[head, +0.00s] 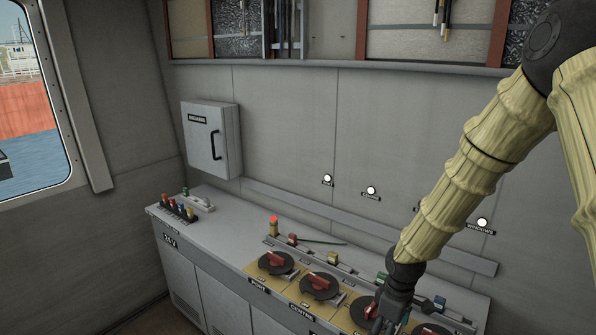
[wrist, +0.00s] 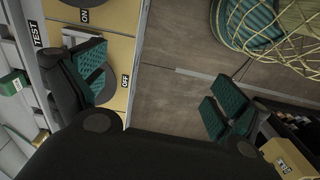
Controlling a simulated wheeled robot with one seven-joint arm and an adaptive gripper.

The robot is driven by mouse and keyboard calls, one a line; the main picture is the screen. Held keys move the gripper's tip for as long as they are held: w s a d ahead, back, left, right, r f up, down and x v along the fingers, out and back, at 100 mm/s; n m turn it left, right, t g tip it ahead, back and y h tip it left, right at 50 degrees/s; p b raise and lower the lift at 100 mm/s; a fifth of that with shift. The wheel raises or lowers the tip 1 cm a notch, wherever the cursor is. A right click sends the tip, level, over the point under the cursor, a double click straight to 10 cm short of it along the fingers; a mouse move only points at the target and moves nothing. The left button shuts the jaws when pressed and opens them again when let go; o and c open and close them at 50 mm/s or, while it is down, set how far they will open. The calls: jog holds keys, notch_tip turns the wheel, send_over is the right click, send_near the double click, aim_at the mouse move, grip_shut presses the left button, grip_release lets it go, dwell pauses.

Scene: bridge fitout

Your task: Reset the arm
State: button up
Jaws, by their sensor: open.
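My arm reaches down from the upper right in the head view, its links wrapped in a pale yellow cover. My gripper (head: 388,318) is low at the right, over the console top by the dials, and partly cut off by the bottom edge. In the wrist view my gripper (wrist: 155,95) has its two teal ribbed finger pads wide apart with nothing between them. One finger is over a round dial on a yellow plate marked ON and OFF (wrist: 118,30). The other finger is over the floor side, beyond the console edge.
The grey console (head: 215,222) carries several red-handled dials (head: 276,262) and small levers. A grey breaker box (head: 212,140) hangs on the wall. In the wrist view, a netted teal bundle (wrist: 255,25) and a box of dark items (wrist: 290,125) stand beyond the brown floor (wrist: 175,60).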

jog(key=s+a+f+m+y+b, duration=0.1)
jog(key=s+f+m, duration=0.1)
jog(key=s+f, duration=0.6)
jog(key=s+a+f+m+b, duration=0.1)
jog(key=s+a+f+m, duration=0.3)
jog(key=f, duration=0.7)
jog(key=s+d+f+m, duration=0.1)
jog(key=s+f, duration=0.2)
jog(key=s, duration=0.4)
jog(key=s+d+f+m+h+b, duration=0.1)
jog(key=s+d+f+m, duration=0.1)
jog(key=s+f, duration=0.2)
jog(key=s+d+f+m+b, duration=0.1)
jog(key=s+d+f, duration=0.1)
jog(key=s, duration=0.8)
jog(key=shift+s+f, duration=0.15)
jog(key=shift+f, duration=0.75)
